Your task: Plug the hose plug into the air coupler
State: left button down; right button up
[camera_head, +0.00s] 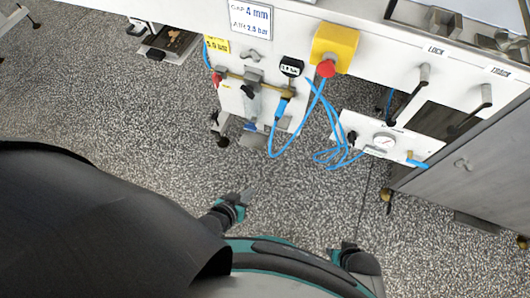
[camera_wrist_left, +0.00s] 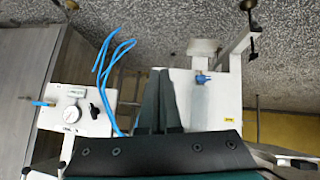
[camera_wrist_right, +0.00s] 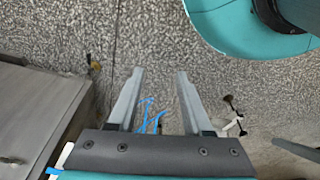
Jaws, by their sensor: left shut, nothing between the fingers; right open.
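In the head view a blue hose (camera_head: 272,140) hangs in a loop below the white machine. One end meets a thicker blue fitting (camera_head: 281,108) under a brass-coloured part; I cannot tell whether this is the plug or the coupler. More blue hose (camera_head: 335,155) is coiled beside the gauge panel, and loops also show in the left wrist view (camera_wrist_left: 112,58). My left gripper (camera_head: 253,189) is shut and empty over the floor, below and apart from the hose. My right gripper (camera_wrist_right: 160,74) is open and empty; blue hose (camera_wrist_right: 150,112) shows far beyond its fingers.
A yellow box with a red button (camera_head: 326,68) is above the hose. A grey cabinet (camera_head: 455,165) stands right. Open speckled floor lies between me and the machine.

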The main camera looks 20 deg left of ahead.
pick_arm(q)
jog(key=w+d+r+n+t+b, duration=0.25)
jog(key=w+r+t+b, duration=0.2)
jog(key=w+b, duration=0.35)
jog(key=n+t+y+b, duration=0.1)
jog(key=n+t+b, duration=0.3)
jog(key=t+b, duration=0.1)
send_near(277, 117)
jog(key=shift+g, duration=0.25)
jog(key=w, duration=0.1)
jog(key=w+b, duration=0.1)
jog(key=w, duration=0.3)
jog(key=shift+w+d+r, duration=0.1)
jog(key=shift+d, duration=0.15)
jog(key=shift+w+b, duration=0.35)
jog(key=shift+w, duration=0.35)
pick_arm(e)
jog(key=w+a+r+t, duration=0.1)
jog(key=w+r+t, duration=0.2)
jog(key=w+r, duration=0.3)
jog(key=shift+w+a+r+y, duration=0.3)
jog(key=shift+w+r, duration=0.05)
jog(key=shift+r, duration=2.2)
pick_arm(q)
jog(key=shift+w+r, duration=0.1)
jog(key=shift+w, duration=0.35)
pick_arm(e)
jog(key=shift+s, duration=0.1)
jog(key=shift+r, duration=0.1)
